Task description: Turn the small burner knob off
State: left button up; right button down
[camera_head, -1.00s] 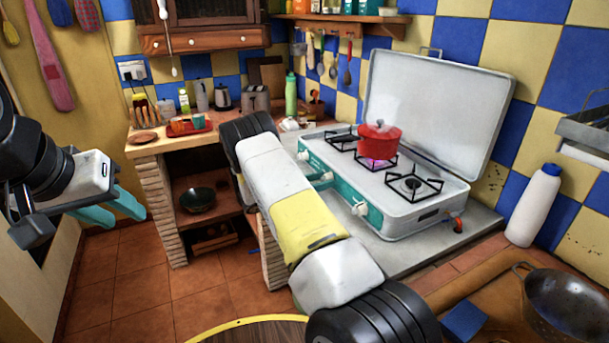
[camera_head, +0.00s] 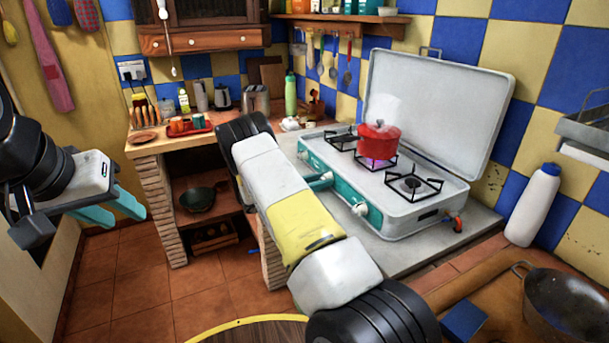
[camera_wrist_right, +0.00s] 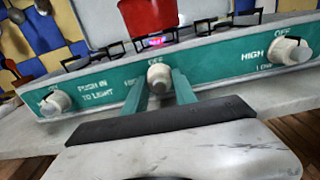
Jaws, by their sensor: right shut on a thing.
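The white camping stove (camera_head: 395,210) stands on the counter with its lid up and has a teal front panel with three white knobs. In the right wrist view, my right gripper (camera_wrist_right: 166,82) has its teal fingers on either side of the middle knob (camera_wrist_right: 159,76), shut on it. The left knob (camera_wrist_right: 55,103) and right knob (camera_wrist_right: 289,50) are free. A red pot (camera_head: 379,138) sits on the middle burner, with a purple-pink glow (camera_head: 377,162) under it. My left gripper (camera_head: 118,208) is open and empty, far left, away from the stove.
A white bottle (camera_head: 533,205) stands right of the stove, and a dark pan (camera_head: 565,305) lies at the front right. A blue block (camera_head: 464,320) is beside the pan. The left counter holds a red tray (camera_head: 190,130) and several small utensils. The floor at left is clear.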

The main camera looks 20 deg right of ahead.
jog(key=m, duration=1.5)
jog(key=shift+a, duration=0.1)
jog(key=m, duration=0.3)
jog(key=shift+m, duration=0.4)
jog(key=m, duration=0.8)
jog(key=shift+m, duration=1.9)
